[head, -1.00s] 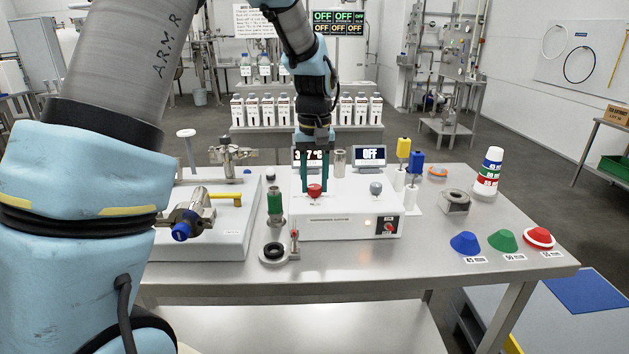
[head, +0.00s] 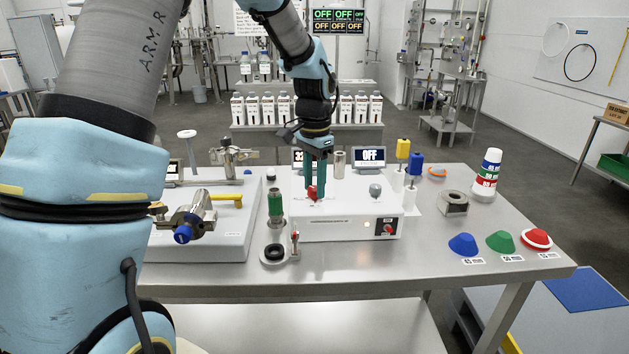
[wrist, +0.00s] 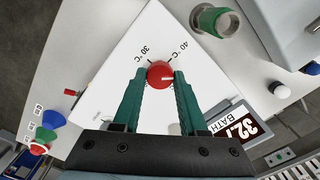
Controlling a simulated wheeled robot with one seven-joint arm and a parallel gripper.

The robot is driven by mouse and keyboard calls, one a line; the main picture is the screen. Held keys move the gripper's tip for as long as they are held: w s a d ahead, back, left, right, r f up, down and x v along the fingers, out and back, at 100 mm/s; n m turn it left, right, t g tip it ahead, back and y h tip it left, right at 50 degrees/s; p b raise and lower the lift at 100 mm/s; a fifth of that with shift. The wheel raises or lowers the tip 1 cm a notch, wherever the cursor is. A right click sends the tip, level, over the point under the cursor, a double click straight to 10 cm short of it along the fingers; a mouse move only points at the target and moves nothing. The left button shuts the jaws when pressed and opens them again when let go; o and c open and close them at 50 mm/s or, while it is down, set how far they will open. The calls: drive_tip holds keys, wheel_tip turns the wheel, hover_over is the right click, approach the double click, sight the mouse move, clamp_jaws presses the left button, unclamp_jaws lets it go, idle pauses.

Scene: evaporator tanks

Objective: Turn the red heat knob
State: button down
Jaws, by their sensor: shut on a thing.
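The red heat knob (head: 312,192) sits on top of the white heating unit (head: 340,229), at its left side. In the wrist view the knob (wrist: 160,74) is round and red, between printed marks of 30 °C and 40 °C. My gripper (head: 316,191) points down over the unit, with its green fingers on either side of the knob. In the wrist view the fingertips (wrist: 160,76) are closed against the knob's two sides. The bath display (wrist: 234,124) reads about 32; its last part is cut off by my gripper.
A grey knob (head: 375,190) stands to the right on the same unit, below a display (head: 370,157) reading OFF. A red switch (head: 388,228) is on the unit's front. Blue, green and red cones lie at the table's right.

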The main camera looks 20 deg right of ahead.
sight(315, 188)
drive_tip(key=m+p, duration=0.1)
drive_tip(key=m, duration=0.3)
drive_tip(key=shift+r, duration=0.1)
drive_tip(key=shift+m+p, duration=1.1)
drive_tip(key=shift+m, duration=1.3)
drive_tip(key=shift+c, duration=2.2)
unclamp_jaws()
wheel_tip(315, 188, up, 11)
drive_tip(key=b, duration=0.2)
drive_tip(key=shift+f+b, duration=0.2)
drive_tip(key=shift+b, duration=0.15)
drive_tip(key=shift+d, duration=0.1)
